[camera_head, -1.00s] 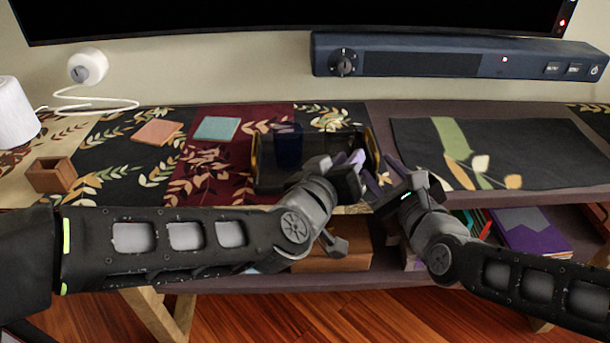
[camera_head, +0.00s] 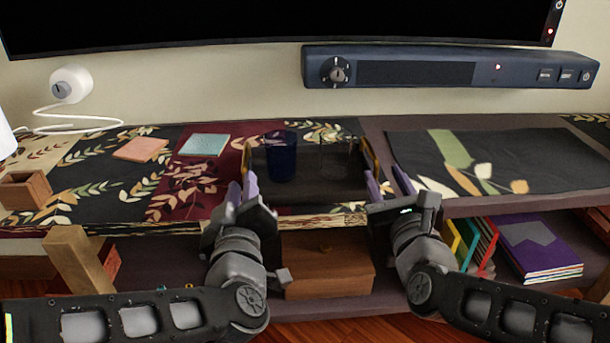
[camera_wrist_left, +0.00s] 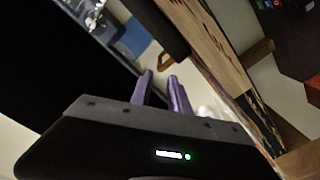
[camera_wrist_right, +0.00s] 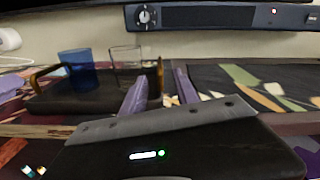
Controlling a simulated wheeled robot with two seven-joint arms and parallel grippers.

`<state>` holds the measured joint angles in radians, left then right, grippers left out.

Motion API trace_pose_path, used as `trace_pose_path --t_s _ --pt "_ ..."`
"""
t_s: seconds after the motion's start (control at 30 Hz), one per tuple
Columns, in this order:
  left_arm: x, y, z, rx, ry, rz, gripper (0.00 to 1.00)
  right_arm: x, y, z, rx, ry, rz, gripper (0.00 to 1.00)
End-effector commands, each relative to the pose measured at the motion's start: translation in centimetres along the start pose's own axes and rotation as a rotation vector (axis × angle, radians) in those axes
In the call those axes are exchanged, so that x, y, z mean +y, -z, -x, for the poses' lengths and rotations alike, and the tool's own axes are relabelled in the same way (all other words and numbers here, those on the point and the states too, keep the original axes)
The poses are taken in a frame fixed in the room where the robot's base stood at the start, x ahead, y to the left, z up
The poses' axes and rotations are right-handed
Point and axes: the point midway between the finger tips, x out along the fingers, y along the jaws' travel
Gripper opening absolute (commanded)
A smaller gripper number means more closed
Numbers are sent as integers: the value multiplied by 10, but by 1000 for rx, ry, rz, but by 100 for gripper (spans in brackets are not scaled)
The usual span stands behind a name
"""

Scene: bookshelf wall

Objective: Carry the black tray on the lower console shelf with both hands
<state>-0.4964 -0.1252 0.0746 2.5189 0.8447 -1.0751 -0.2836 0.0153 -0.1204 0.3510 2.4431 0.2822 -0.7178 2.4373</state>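The black tray (camera_head: 310,195) lies on the console's upper surface, on the patterned cloth. It carries a blue cup (camera_head: 281,157) and a clear glass (camera_head: 336,155). A brass-coloured handle stands at its left end (camera_head: 247,158) and another at its right end (camera_head: 370,160). My left gripper (camera_head: 242,190) is open and empty near the tray's front left corner; the left handle (camera_wrist_left: 166,62) shows beyond its fingers in the left wrist view. My right gripper (camera_head: 388,183) is open and empty near the right handle (camera_wrist_right: 160,75), which shows beyond its fingers in the right wrist view.
A wooden box (camera_head: 327,262) and several books (camera_head: 525,245) are on the shelf below. A dark runner (camera_head: 500,160) lies right of the tray. A soundbar (camera_head: 450,70) is on the wall behind. Coasters (camera_head: 204,145) and a small wooden box (camera_head: 25,190) lie to the left.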

Motion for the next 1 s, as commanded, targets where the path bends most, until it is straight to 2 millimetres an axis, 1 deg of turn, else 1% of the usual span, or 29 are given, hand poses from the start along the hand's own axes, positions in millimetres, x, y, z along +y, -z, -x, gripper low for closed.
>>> trace_pose_path --t_s 0.17,0.27,0.37,0.73,0.9,1.0 --pt "0 0 -6 -1 1 1 22 0 0 -4 0 -1 0 36" --pt "0 -1 -16 -2 1 1 22 0 0 -11 1 -1 0 36" --pt "0 -1 -30 -1 1 -1 22 0 1 -20 1 -1 -1 36" --pt "-1 -1 -94 -1 2 -1 22 1 1 -61 2 -1 0 36" --pt "0 -1 -113 -2 0 -1 22 0 0 -74 1 -1 0 36" --pt "0 0 -118 -1 -1 -1 22 1 1 -77 1 -1 1 36"
